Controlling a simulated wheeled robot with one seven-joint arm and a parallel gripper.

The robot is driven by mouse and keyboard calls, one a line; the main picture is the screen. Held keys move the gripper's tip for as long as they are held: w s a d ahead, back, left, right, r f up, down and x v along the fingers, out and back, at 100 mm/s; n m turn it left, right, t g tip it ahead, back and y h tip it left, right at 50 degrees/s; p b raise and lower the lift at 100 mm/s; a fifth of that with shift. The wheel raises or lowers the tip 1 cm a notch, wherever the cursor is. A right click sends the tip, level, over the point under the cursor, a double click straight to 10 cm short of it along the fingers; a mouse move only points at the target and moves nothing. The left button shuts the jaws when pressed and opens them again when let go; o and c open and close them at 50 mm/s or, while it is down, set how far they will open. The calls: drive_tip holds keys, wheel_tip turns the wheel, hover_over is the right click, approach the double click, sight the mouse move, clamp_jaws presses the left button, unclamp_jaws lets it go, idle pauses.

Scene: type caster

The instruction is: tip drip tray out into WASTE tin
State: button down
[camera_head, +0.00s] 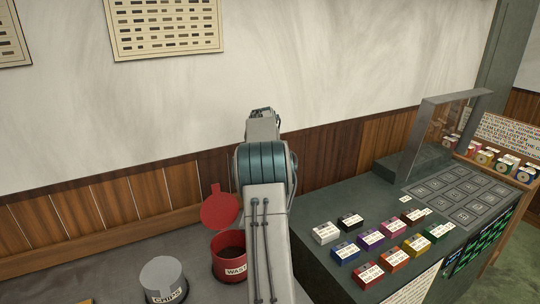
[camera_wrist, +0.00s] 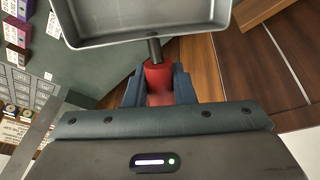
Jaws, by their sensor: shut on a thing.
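The drip tray (camera_wrist: 145,29) is a grey metal pan with a raised rim and a red handle. It fills the top of the wrist view, and its inside looks empty in the part that shows. My gripper (camera_wrist: 158,82) is shut on the red handle. In the head view my arm hides the tray and the gripper. The red WASTE tin (camera_head: 228,267) stands on the floor or low surface left of my arm, partly hidden by it. Its round red lid (camera_head: 220,210) is tilted up and open.
A grey CHIPS tin (camera_head: 163,279) stands left of the WASTE tin. At the right, a dark counter (camera_head: 320,268) holds several coloured labelled boxes (camera_head: 381,240), a panel of square plates (camera_head: 462,195) and an upright clear screen (camera_head: 440,130). A wood-panelled wall (camera_head: 130,200) runs behind.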

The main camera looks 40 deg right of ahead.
drive_tip(key=shift+d+f, duration=0.1)
drive_tip(key=shift+d, duration=0.05)
drive_tip(key=shift+d+f+y+p, duration=0.35)
drive_tip(key=shift+y+p, duration=0.05)
drive_tip(key=shift+p, duration=0.75)
drive_tip(key=d+f+y+p, duration=0.2)
drive_tip(key=d+f+y, duration=0.1)
drive_tip(key=f, duration=0.4)
drive_tip(key=shift+s+d+t, duration=0.15)
drive_tip(key=shift+d+t, duration=0.15)
drive_tip(key=shift+d, duration=0.15)
